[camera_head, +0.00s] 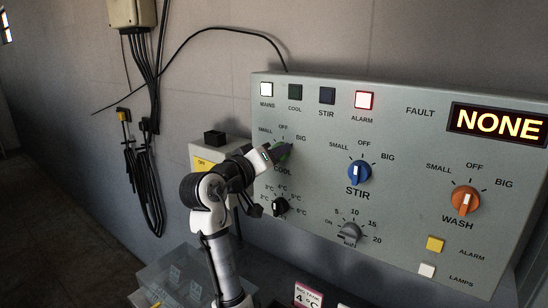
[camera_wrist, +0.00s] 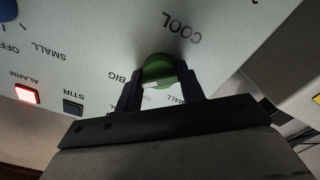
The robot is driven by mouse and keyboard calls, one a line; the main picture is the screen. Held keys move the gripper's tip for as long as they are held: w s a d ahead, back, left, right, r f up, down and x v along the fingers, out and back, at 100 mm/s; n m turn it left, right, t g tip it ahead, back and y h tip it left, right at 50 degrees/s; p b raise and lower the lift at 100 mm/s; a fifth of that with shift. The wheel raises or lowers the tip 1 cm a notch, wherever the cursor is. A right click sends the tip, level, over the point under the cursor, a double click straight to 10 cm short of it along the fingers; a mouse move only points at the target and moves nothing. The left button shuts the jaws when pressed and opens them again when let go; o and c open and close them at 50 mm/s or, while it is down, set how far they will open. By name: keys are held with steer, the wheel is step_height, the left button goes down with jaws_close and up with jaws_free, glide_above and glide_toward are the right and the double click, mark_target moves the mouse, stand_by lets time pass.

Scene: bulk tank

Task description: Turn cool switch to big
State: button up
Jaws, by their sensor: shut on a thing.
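The cool switch is a round green knob with a white mark (camera_wrist: 160,70). In the wrist view, which is upside down, it sits between the two dark fingers of my gripper (camera_wrist: 158,82). The gripper is shut on it. BIG is printed just left of the knob in this view. In the head view my gripper (camera_head: 276,152) reaches the panel from the left and hides most of the knob.
The grey control panel (camera_head: 400,120) also carries a blue STIR knob (camera_head: 360,172), an orange WASH knob (camera_head: 465,200), and black and grey dials below. The ALARM lamp (camera_head: 364,100) is lit red. The display (camera_head: 498,123) reads NONE. Cables hang on the wall at left.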

stand_by(0.3)
steer(key=o, duration=1)
steer(key=shift+c, duration=0.2)
steer(key=b+v, duration=0.3)
steer(key=v, duration=1.1)
